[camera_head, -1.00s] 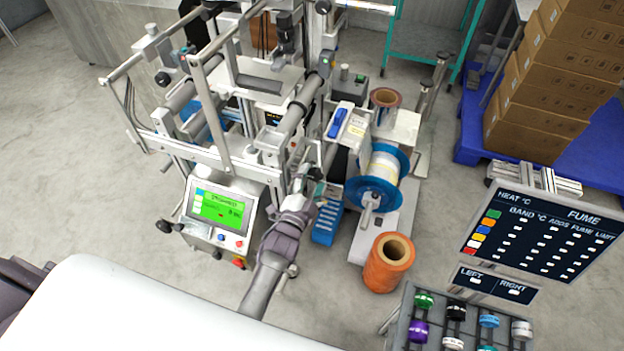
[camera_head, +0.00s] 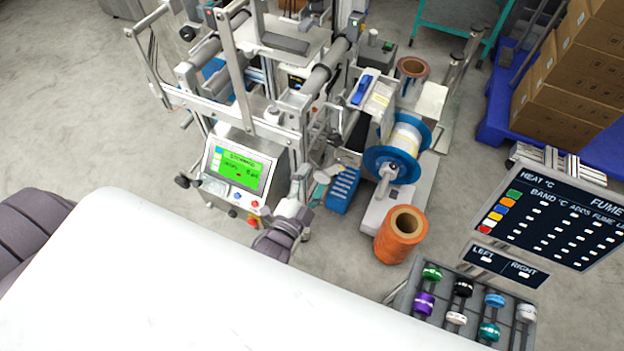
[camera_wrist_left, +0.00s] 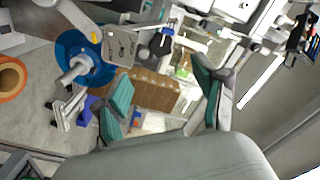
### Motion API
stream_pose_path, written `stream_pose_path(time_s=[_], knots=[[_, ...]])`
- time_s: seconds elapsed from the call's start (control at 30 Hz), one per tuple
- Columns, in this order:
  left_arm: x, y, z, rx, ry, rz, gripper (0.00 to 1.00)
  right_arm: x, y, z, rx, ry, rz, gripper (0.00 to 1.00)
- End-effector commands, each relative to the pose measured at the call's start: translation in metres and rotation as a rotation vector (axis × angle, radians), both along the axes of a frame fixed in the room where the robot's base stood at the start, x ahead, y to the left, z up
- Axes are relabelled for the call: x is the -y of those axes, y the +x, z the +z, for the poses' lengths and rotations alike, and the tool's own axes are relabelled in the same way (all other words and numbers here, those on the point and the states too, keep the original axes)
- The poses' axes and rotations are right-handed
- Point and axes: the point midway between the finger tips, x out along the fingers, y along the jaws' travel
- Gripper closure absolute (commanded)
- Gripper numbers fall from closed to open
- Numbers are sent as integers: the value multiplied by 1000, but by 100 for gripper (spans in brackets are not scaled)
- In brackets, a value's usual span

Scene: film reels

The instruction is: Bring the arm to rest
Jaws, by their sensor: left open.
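My left gripper (camera_head: 314,186) is beside the front of the film machine (camera_head: 262,115), right of its green screen (camera_head: 238,168). In the left wrist view its teal-padded fingers (camera_wrist_left: 165,90) stand wide apart with nothing between them. The blue-flanged reel (camera_head: 392,163) sits on its spindle right of the gripper; it also shows in the left wrist view (camera_wrist_left: 78,58). An orange roll (camera_head: 393,245) stands on the floor in front of the reel; its hollow end faces up. My right gripper is not in view.
A blue slotted tray (camera_head: 342,190) lies close to the gripper's right. A dark HEAT and FUME panel (camera_head: 550,220) and a rack of coloured knobs (camera_head: 465,312) stand at the right. Cardboard boxes (camera_head: 570,90) are at the back right. Bare floor (camera_head: 70,110) lies left.

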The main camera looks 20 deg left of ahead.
Motion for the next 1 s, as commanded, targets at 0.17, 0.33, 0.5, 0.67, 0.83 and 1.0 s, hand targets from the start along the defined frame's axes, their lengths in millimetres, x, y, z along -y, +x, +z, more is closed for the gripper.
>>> stream_pose_path(time_s=[0.17, 0.33, 0.5, 0.67, 0.83, 1.0], knots=[[0, 0, 0, 1, 0, 1, 29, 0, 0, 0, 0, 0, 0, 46], [0, 0, 0, 0, 0, 0, 29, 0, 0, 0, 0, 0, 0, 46], [0, 0, -1, -2, -2, 0, 29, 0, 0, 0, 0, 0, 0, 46], [6, -9, -40, -104, -69, -11, 29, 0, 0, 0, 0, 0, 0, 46], [16, -50, -146, -402, -246, -1, 29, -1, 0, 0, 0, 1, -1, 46], [15, -122, -247, -727, -401, 80, 29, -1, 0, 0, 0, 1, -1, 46]])
